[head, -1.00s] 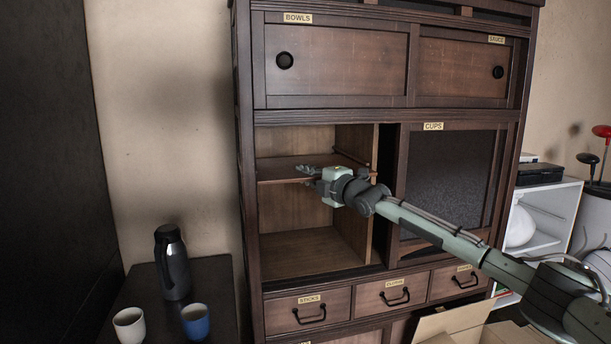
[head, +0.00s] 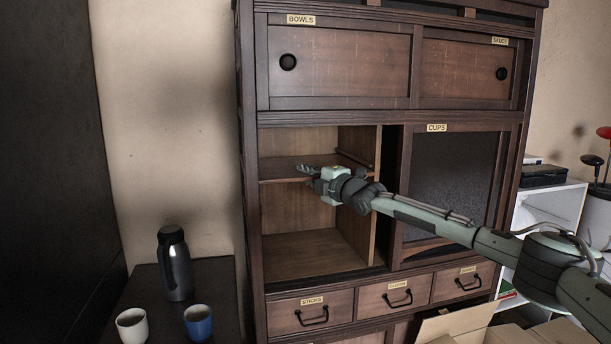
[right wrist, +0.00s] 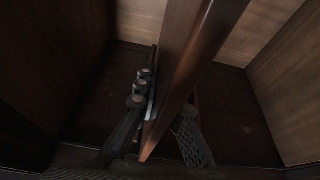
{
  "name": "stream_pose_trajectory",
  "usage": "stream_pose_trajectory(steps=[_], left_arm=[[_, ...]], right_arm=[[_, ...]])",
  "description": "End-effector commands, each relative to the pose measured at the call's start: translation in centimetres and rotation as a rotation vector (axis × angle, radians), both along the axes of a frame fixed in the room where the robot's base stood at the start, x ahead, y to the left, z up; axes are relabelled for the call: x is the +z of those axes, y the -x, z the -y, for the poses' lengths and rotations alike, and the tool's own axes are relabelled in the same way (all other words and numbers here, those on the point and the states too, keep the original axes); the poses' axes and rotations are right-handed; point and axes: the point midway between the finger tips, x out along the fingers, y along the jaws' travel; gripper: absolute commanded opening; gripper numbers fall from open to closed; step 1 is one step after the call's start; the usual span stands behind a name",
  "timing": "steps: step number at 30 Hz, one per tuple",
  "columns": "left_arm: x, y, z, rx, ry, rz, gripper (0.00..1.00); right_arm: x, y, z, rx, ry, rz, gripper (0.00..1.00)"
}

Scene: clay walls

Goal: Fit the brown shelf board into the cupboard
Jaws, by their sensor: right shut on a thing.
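The cupboard (head: 249,205) is dark wood, with an open compartment at its middle left. The brown shelf board (head: 281,170) lies roughly level inside that compartment, about midway up. My right gripper (head: 309,171) is shut on the board's front edge, near the compartment opening. In the right wrist view, the board (right wrist: 190,62) runs between the two fingers of my right gripper (right wrist: 168,122), into the compartment. A rail shows on the compartment's right inner wall, in the head view. Whether the board rests on supports is hidden. My left gripper is out of view.
A dark panel door (head: 452,180) closes the right part beside the opening. Drawers (head: 397,296) lie below. A low dark table (head: 226,281) at left holds a black flask (head: 176,266), a white cup (head: 131,326) and a blue cup (head: 198,322). An open cardboard box (head: 455,324) stands at lower right.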

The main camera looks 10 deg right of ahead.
Motion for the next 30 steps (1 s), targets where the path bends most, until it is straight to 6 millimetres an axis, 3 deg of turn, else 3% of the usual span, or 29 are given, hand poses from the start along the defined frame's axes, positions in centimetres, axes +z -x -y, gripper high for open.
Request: stream_pose_trajectory(steps=[30], left_arm=[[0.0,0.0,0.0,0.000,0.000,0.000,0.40]], right_arm=[[-0.5,-2.6,-0.3,-0.002,-0.001,-0.007,0.00]])
